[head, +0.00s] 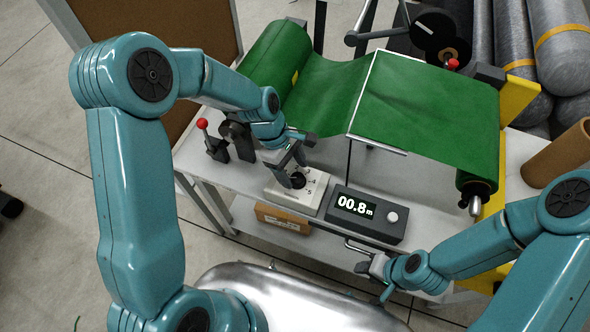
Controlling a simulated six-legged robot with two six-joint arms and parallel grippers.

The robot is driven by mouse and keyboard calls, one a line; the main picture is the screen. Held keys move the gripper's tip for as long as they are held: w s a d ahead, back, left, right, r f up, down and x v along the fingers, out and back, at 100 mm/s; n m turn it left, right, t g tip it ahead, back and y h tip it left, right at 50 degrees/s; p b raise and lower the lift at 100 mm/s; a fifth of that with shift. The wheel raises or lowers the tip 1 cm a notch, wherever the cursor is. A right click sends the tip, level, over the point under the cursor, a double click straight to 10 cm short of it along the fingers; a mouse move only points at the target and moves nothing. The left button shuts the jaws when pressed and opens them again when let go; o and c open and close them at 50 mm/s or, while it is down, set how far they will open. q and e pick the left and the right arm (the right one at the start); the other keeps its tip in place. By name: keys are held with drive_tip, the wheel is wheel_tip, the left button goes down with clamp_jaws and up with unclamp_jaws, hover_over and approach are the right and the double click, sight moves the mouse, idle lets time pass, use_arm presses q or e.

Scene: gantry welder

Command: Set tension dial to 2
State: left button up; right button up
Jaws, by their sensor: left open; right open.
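The tension dial is a black knob (298,179) on a white panel (313,197) with printed numbers; 4 and 5 are readable to the right of the knob. The knob's pointer and the other numbers are hidden or too small to tell. My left gripper (291,176) is open and comes down over the knob from above, its fingers at or around it. I cannot tell whether they touch it. My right gripper (371,279) is open and empty, low in front of the bench, near a metal crank handle.
A dark meter box (366,214) reading 00.8 m, with a white button, stands right of the dial. A red-knobbed lever (203,125) is at left. Green sheet (420,105) runs behind from a roll.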

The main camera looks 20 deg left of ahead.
use_arm(q)
drive_tip(key=shift+d+f, duration=0.3)
drive_tip(key=shift+f, duration=0.25)
drive_tip(key=shift+d+f, duration=0.1)
drive_tip(key=shift+f, duration=0.1)
drive_tip(key=shift+s+f, duration=0.1)
drive_tip(key=shift+s, duration=0.1)
drive_tip(key=shift+w, duration=0.15)
drive_tip(key=shift+c, duration=0.9)
drive_tip(key=c, duration=0.9)
